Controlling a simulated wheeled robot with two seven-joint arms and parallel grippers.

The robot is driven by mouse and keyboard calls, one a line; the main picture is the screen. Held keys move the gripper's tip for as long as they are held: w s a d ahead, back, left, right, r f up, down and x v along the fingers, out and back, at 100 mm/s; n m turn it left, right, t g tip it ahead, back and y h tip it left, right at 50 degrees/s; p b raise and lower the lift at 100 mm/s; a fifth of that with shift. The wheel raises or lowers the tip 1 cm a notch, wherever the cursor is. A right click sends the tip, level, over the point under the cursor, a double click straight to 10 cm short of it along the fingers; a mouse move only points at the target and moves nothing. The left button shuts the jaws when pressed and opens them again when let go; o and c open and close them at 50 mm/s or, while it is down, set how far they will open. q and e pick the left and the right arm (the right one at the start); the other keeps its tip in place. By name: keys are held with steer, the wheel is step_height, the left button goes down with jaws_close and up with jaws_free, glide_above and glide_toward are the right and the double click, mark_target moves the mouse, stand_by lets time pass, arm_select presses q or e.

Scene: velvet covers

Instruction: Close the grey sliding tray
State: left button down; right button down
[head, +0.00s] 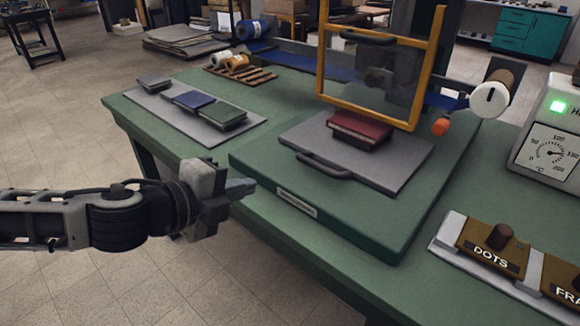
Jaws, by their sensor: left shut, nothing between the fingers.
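The grey sliding tray (402,163) lies flat on a green base (345,225) on the bench, its dark handle (322,166) facing the near left side. A dark red book (360,129) lies on the tray. The tray sits in front of and partly below an orange-framed clear guard (368,75). My left gripper (240,188) is shut and empty, left of the green base's near corner and apart from the tray handle. My right gripper does not show.
A grey board (180,122) with blue and green books lies at left. An orange knob (440,127) is beside the guard. The bench front (290,248) is bare.

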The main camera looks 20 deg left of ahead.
mark_target(290, 181)
arm_select(q)
steer(key=x, duration=0.8)
steer(key=shift+w+d+p, duration=0.15)
steer(key=shift+p, duration=0.25)
steer(key=shift+w+d+r, duration=0.1)
steer(key=shift+w+d, duration=0.15)
steer(key=shift+w, duration=0.35)
steer(key=shift+w+d+r, duration=0.1)
steer(key=shift+w+d, duration=0.1)
steer(key=shift+w, duration=0.45)
steer(key=shift+w+d+p, duration=0.2)
steer(key=shift+w+p, duration=0.1)
steer(key=shift+w, duration=0.45)
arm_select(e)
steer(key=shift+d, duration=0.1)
